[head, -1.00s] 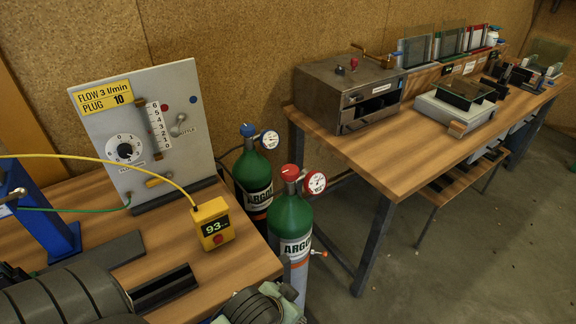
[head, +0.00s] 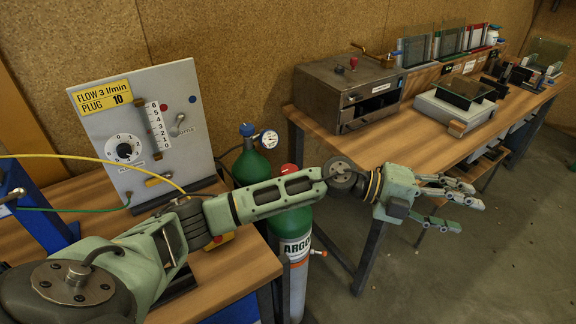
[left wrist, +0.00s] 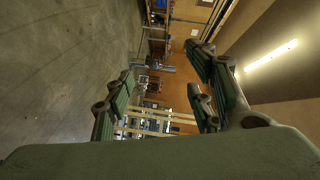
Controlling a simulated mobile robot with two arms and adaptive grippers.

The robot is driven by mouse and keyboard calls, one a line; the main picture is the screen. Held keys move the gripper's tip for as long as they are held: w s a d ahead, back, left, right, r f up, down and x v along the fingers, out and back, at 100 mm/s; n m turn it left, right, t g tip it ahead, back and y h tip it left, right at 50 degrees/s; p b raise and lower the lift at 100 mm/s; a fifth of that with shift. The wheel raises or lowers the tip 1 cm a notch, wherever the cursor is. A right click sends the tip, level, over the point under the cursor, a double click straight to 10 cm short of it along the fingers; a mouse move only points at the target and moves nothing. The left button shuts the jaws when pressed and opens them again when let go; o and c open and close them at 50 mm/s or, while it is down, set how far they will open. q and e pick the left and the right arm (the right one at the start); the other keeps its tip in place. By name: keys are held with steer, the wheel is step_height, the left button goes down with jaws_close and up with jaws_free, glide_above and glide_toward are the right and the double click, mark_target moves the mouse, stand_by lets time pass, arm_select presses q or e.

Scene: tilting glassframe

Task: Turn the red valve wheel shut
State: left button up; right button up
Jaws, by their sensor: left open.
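The red valve wheel (head: 289,169) sits on top of the front green argon cylinder (head: 294,222). Only its upper part shows in the head view, because my left forearm crosses in front of the cylinder's neck and hides its gauge. My left gripper (head: 468,207) is open and empty, to the right of the wheel and well past it, in front of the right-hand bench. Its spread fingers also show in the left wrist view (left wrist: 165,92), with nothing between them. The wheel is not visible in the left wrist view. My right gripper is not in view.
A second cylinder with a blue wheel (head: 247,130) and white gauge (head: 269,138) stands just behind. The left bench (head: 236,270) and right bench (head: 395,160) flank the cylinders. A yellow cable (head: 95,157) runs above my left arm. Open floor (head: 480,270) lies at the lower right.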

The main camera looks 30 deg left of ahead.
arm_select(q)
steer(key=w+a+f+m+g+y, duration=0.2)
steer(key=a+f+y, duration=0.1)
steer(key=a+f, duration=0.15)
step_height(320, 180, up, 3)
steer(key=n+g+y, duration=0.3)
steer(key=n+y, duration=0.2)
steer(key=y, duration=0.8)
glide_above(288, 169)
steer(key=shift+s+a+f, duration=0.1)
steer(key=shift+s+f, duration=0.05)
step_height(288, 169, down, 6)
steer(key=shift+p, duration=1.05)
steer(key=shift+f, duration=0.75)
